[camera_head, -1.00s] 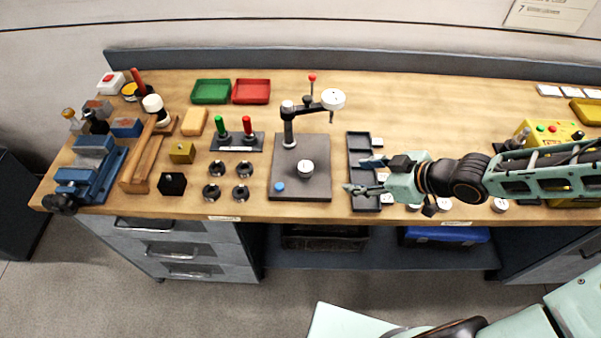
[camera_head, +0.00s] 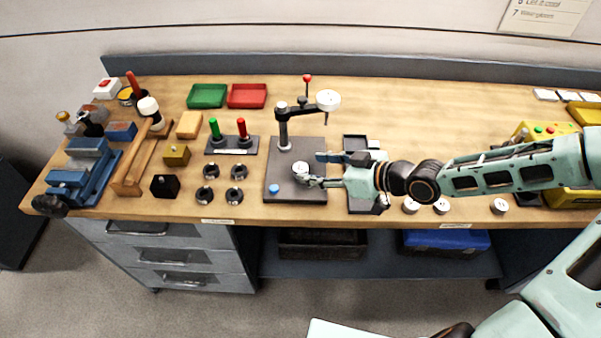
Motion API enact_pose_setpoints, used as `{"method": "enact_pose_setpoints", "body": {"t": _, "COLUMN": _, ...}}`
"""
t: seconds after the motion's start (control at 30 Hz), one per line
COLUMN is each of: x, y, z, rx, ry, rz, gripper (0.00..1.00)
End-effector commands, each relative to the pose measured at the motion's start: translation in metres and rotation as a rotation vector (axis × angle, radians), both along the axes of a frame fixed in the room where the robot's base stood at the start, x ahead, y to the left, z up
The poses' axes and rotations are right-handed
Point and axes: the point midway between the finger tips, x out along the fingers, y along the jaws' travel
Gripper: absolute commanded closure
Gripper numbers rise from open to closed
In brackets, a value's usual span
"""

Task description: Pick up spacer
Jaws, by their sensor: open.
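A small silver round piece, which looks like the spacer (camera_head: 300,167), stands on the dark base plate (camera_head: 292,193) of the dial gauge stand. My gripper (camera_head: 316,169) is open and points left. Its fingertips are just right of the spacer, one toward the back and one toward the front. The front finger appears very close to the spacer's right side; I cannot tell whether it touches. Nothing shows between the fingers.
The stand's post and dial gauge (camera_head: 328,100) rise behind my gripper. A blue knob (camera_head: 274,189) sits at the plate's front left. A dark compartment tray (camera_head: 357,206) lies under my gripper. Several dark rings lie to the left. The table's back middle is clear.

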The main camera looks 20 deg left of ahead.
Motion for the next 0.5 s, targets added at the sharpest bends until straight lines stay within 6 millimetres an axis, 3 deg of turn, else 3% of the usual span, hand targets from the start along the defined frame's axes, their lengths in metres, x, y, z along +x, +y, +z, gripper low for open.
{"method": "enact_pose_setpoints", "body": {"t": 0.5, "x": 0.009, "y": 0.037, "z": -0.022, "rx": -0.001, "ry": 0.001, "rz": 0.003, "gripper": 0.51}}
